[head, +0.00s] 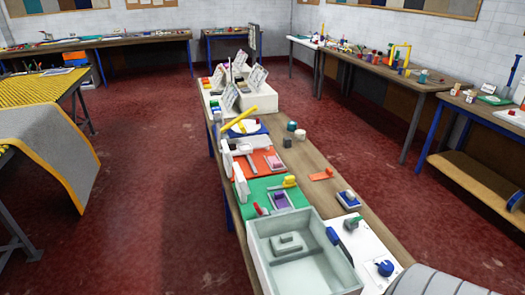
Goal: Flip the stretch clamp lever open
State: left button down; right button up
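A long narrow wooden table (318,200) runs down the middle of the head view with several small stations on it. I cannot tell for sure which part is the stretch clamp lever. Lever-like parts include a long yellow bar (238,121) tilted upward over a blue base, a yellow piece (289,181) on a green mat (257,196), and a small red piece (271,150) on an orange mat (249,168). A green handle-like part (352,223) stands on a white plate at the near end.
A pale grey open basin (303,250) fills the near end of the table. Small jars (300,135) stand mid-table. A rug with a yellow edge (50,140) hangs off a left table. Red floor lies clear on both sides.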

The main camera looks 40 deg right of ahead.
aim_at(258, 210)
jog(key=i+j+z, duration=0.1)
jog(key=z, duration=0.4)
jog(key=i+j+z, duration=0.15)
jog(key=z, duration=0.35)
jog(key=i+j+z, duration=0.15)
jog(key=z, duration=0.3)
jog(key=i+j+z, duration=0.1)
jog(key=j+z, duration=0.15)
jog(key=z, duration=0.25)
jog(key=i+j+z, duration=0.15)
jog(key=j+z, duration=0.5)
jog(key=i+j, duration=0.05)
